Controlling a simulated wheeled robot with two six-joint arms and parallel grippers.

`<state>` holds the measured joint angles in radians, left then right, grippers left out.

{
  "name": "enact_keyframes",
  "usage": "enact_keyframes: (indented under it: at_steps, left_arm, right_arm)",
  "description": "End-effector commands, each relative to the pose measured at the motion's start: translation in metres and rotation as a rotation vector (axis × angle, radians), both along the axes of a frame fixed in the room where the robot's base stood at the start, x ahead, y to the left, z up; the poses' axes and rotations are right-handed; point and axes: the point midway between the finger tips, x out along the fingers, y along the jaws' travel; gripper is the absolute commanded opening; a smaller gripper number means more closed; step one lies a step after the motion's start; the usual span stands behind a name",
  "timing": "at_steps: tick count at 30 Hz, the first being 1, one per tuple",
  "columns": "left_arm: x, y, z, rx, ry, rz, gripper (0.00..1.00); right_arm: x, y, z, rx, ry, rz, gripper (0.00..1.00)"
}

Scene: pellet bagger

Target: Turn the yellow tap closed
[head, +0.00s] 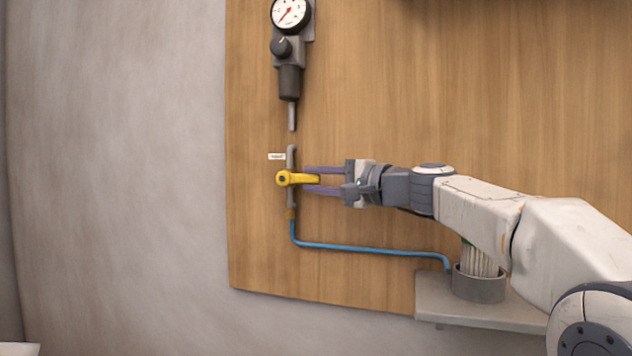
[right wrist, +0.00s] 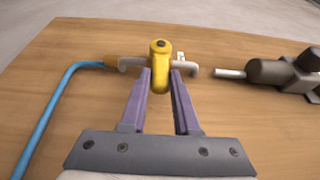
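The yellow tap (head: 298,179) sits on a grey vertical pipe on the wooden board. Its handle points right in the head view, across the pipe. My right gripper (head: 312,180) is at the handle, with one purple finger above it and one below. In the right wrist view, the yellow tap (right wrist: 160,66) stands between the two fingertips of my right gripper (right wrist: 160,80). Gaps show on both sides of the handle, so the fingers are open around it. My left gripper is not in view.
A gauge (head: 290,13) and a dark regulator (head: 288,50) are mounted above the tap. A blue hose (head: 365,249) runs from the pipe's lower end to a grey shelf (head: 480,312) holding a cup of pale rods (head: 479,284). The board around the tap is mostly clear.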

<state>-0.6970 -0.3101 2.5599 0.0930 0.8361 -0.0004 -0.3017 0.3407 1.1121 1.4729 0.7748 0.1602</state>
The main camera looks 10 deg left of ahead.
Motion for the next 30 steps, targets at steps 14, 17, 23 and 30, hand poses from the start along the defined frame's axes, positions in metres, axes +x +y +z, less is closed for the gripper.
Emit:
enact_keyframes:
  at_steps: [14, 17, 23, 30]
  left_arm:
    - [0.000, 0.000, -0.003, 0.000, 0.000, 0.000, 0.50]
    - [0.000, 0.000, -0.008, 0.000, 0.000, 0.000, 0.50]
    - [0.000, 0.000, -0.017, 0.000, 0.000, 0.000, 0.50]
    - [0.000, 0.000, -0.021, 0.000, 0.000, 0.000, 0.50]
  right_arm:
    - [-0.003, -0.007, -0.001, -0.002, -0.002, -0.001, 0.57]
    - [-0.010, -0.019, -0.002, -0.002, -0.002, -0.002, 0.57]
    - [-0.029, -0.055, -0.003, -0.002, -0.001, -0.004, 0.57]
    - [-0.046, -0.086, -0.002, -0.002, -0.001, -0.001, 0.57]
